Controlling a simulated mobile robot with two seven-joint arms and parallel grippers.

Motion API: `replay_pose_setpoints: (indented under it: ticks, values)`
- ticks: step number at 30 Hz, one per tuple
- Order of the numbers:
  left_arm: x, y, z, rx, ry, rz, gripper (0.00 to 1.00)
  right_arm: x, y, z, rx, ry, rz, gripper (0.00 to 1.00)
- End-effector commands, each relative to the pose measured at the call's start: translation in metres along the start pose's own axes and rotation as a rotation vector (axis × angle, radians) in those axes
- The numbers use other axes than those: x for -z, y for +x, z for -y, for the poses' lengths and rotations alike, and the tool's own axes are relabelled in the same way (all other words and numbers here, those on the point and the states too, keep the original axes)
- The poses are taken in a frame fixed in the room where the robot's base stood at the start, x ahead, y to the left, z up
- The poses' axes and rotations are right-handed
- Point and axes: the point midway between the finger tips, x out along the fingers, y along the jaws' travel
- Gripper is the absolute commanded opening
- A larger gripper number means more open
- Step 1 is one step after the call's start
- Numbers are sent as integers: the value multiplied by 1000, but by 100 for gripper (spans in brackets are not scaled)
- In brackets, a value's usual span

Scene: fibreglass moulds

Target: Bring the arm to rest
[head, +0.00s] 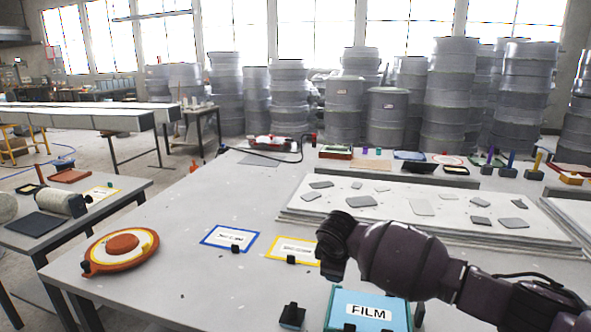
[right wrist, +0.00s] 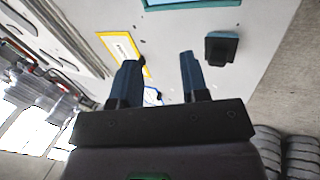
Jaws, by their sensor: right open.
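My right arm reaches in from the right in the head view, over the grey table (head: 200,215). Its hand end (head: 332,248) is above the table, between the yellow-framed card (head: 293,250) and the teal FILM box (head: 368,311). In the right wrist view my right gripper (right wrist: 157,72) has its two blue-grey fingers apart with nothing between them. Beyond the fingers are the yellow-framed card (right wrist: 121,46), a black block (right wrist: 221,48) and an edge of the teal box (right wrist: 190,3). My left gripper is in neither view.
An orange-and-white round tool (head: 121,250) and a blue-framed card (head: 229,238) lie on the table's left part. A white board (head: 300,211) with grey pieces lies behind my arm. A side table (head: 100,207) holds a roller. Stacked grey drums (head: 440,110) stand at the back.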

Motion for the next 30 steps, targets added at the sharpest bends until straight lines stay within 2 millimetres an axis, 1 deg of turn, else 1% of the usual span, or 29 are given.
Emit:
replay_pose_setpoints:
  ticks: [1,3,6,8,10,13,17,20,23,26,30]
  values:
    - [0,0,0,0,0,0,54,16,-4,2,-34,19,-90,41]
    - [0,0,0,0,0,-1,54,35,-11,5,-78,53,-219,41]
    - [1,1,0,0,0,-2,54,56,-20,15,-127,117,-410,41]
    - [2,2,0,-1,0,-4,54,63,-25,22,-148,165,-521,41]
    - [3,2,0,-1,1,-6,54,66,-30,31,-169,221,-630,41]
    - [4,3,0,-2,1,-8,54,62,-36,41,-195,303,-758,41]
    - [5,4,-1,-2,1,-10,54,45,-40,54,-230,410,-884,41]
    - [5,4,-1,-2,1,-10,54,26,-39,64,-257,492,-953,41]
    - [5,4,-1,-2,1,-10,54,2,-37,75,-288,571,-999,41]
    - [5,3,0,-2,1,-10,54,-26,-32,88,-320,646,-1024,41]
    - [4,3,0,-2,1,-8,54,-70,-22,109,-366,744,-1024,41]
